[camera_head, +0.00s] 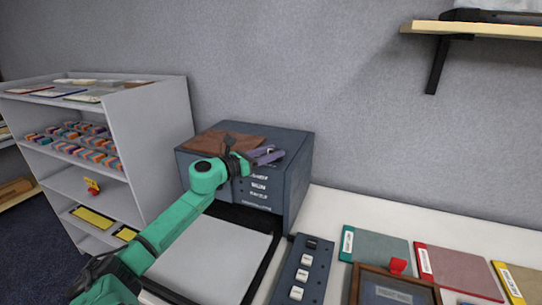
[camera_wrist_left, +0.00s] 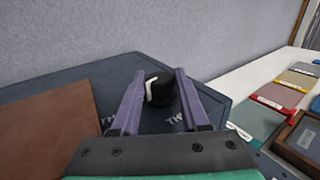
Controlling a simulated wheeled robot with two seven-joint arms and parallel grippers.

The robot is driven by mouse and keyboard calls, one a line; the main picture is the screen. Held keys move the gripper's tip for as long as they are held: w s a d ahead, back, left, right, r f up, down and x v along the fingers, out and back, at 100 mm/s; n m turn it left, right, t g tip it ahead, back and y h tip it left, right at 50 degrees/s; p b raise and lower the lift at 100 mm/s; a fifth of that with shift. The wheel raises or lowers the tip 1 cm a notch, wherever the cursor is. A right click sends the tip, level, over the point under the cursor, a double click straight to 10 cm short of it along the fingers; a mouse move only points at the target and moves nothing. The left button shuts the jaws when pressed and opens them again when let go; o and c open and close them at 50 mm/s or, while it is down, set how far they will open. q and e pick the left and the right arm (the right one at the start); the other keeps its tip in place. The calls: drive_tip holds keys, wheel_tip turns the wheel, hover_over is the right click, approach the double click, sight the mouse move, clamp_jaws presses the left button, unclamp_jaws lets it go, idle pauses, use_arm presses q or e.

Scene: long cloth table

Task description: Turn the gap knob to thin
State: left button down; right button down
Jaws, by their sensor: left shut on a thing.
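The gap knob (camera_wrist_left: 163,92) is a black round knob with a white pointer mark, on top of the dark blue-grey box (camera_head: 294,168). In the left wrist view its white mark is on the knob's left side. Partly covered lettering starting "TH" shows on the box top, one piece at the left finger and one near the right finger. My left gripper (camera_wrist_left: 155,100) has its purple fingers on either side of the knob and is shut on it. In the head view the left gripper (camera_head: 266,156) is over the box and the knob cannot be made out. My right gripper is not in view.
A brown leather-like sheet (camera_head: 222,138) lies on the box top beside the gripper. A black-edged pale panel (camera_head: 215,262) lies before the box. A switch panel (camera_head: 303,270), a wooden frame (camera_head: 366,292) and colored folders (camera_head: 378,248) lie right. A white shelf (camera_head: 160,135) stands left.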

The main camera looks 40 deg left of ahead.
use_arm(q)
drive_tip(key=shift+c, duration=2)
unclamp_jaws()
drive_tip(key=shift+s+a+f, duration=0.1)
drive_tip(key=shift+s+f, duration=0.05)
drive_tip(key=shift+s, duration=0.3)
drive_tip(key=b+v, duration=0.3)
drive_tip(key=v, duration=1)
drive_tip(key=shift+s, duration=0.35)
